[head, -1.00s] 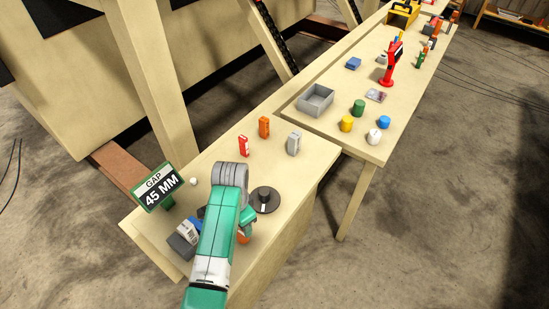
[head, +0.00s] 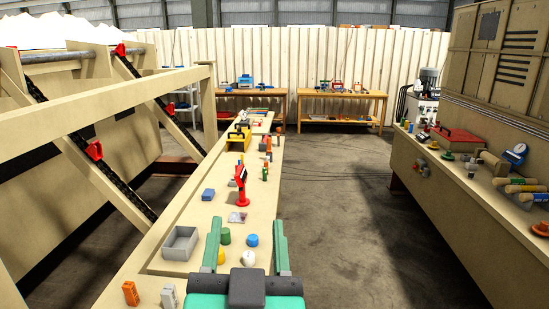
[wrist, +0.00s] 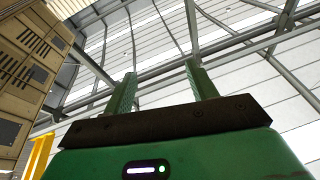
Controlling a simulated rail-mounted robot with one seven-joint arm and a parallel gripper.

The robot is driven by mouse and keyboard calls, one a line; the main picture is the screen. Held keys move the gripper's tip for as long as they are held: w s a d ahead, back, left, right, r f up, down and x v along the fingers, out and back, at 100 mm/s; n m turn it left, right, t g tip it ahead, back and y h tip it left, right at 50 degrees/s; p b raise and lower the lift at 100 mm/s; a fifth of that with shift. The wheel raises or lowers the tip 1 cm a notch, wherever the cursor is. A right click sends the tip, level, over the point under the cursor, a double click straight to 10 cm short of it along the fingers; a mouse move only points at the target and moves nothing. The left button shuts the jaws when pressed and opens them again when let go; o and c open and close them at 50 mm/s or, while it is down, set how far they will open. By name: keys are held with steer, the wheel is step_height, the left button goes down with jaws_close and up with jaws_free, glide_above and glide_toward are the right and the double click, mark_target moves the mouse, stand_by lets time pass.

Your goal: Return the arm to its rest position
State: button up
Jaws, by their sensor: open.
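My gripper (head: 246,250) shows at the bottom centre of the head view, its two green fingers apart and pointing up in the picture. Nothing is between them. In the wrist view my gripper (wrist: 162,88) is also open and empty, with the roof behind it. In the head view it stands in front of the near part of the long bench (head: 155,272) and hides some of that surface. A yellow cylinder shows only partly beside the left finger.
On the bench are a grey bin (head: 181,243), a red stand-like object (head: 241,187), a blue block (head: 208,194), and green (head: 225,237), blue (head: 252,240) and white (head: 248,258) cylinders. A loaded counter (head: 470,200) stands right. The floor (head: 345,220) between is clear.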

steer(key=s+d+r+n+t+h, duration=0.1)
steer(key=s+d+r+t, duration=0.3)
steer(key=s+r, duration=0.55)
step_height(320, 180, up, 15)
steer(key=s+p, duration=0.1)
steer(key=p, duration=1.5)
steer(key=shift+a+p, duration=0.3)
steer(key=shift+a, duration=0.15)
